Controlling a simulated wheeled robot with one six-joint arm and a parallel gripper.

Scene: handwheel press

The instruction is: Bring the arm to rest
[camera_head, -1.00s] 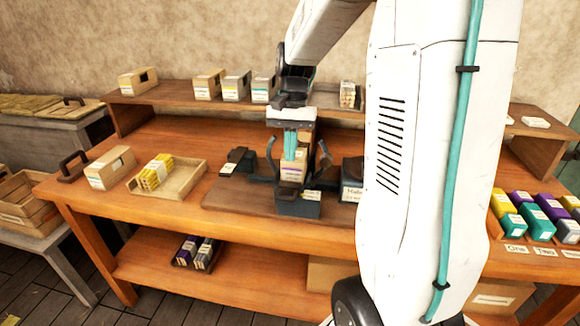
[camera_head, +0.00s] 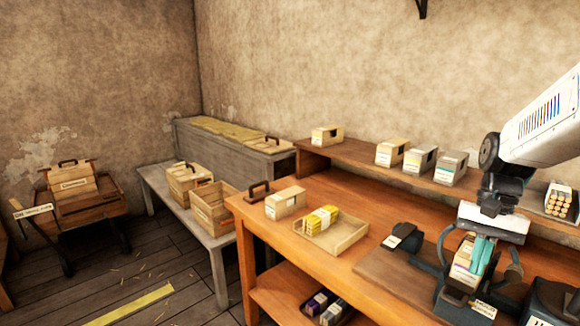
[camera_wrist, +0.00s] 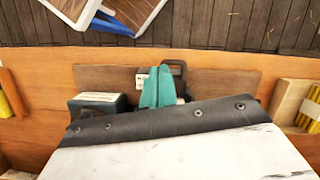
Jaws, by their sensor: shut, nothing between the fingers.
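My gripper (camera_head: 482,254) is at the right of the head view, pointing down over the dark handwheel press (camera_head: 450,302) on the orange bench. Its teal fingers are shut and hold nothing. I cannot tell whether the fingers touch the box. In the wrist view the teal fingers (camera_wrist: 158,88) are together, over the press area, and my white wrist body hides much of the press.
A wooden tray (camera_head: 357,236) of yellow sticks and a cream box (camera_head: 285,203) stand left of the press. Several boxes, one a white-labelled box (camera_head: 391,152), line the raised back shelf (camera_head: 345,157). A grey side bench (camera_head: 160,190) holds crates.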

